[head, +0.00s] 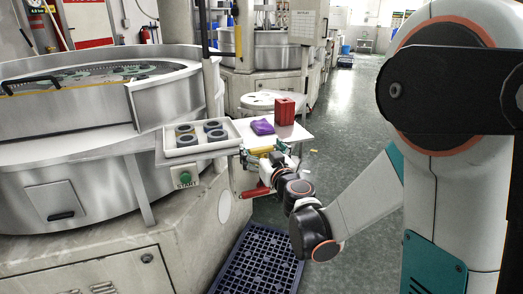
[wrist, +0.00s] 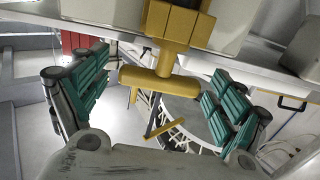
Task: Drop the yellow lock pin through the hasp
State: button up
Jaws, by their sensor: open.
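A yellow T-shaped piece, which looks like the lock pin (wrist: 158,82), shows between my fingers in the wrist view. Its crossbar lies level and its stem runs up to a yellow block at the picture's top edge. My gripper (wrist: 163,95) is open, with a teal-padded finger on each side of the pin and a visible gap to both. In the head view my gripper (head: 270,160) is at the front right edge of the shelf, beside a small yellow part (head: 263,150). I cannot make out the hasp for certain in either view.
A white tray (head: 170,152) with several dark rings stands on the shelf, with a purple cloth (head: 262,127) and a red block (head: 285,111) to its right. A red handle (head: 255,192) hangs below the shelf. A green button (head: 185,178) sits on the machine front. A blue grate (head: 250,270) lies below.

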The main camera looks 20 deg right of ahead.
jog(key=s+d, duration=0.1)
jog(key=s, duration=1.1)
jog(key=s+d+r+m+g+h, duration=0.35)
jog(key=s+d+h, duration=0.25)
jog(key=d, duration=0.2)
jog(key=s+a+f+n+g+y, duration=0.1)
jog(key=s+a+f+g+y, duration=0.1)
jog(key=s, duration=0.6)
jog(key=s+a+f+n+g+y, duration=0.1)
jog(key=s+a+f+g+y, duration=0.1)
jog(key=s+a+f+g, duration=0.3)
jog(key=s+a+f, duration=0.1)
jog(key=s+a, duration=0.1)
jog(key=shift+s, duration=0.35)
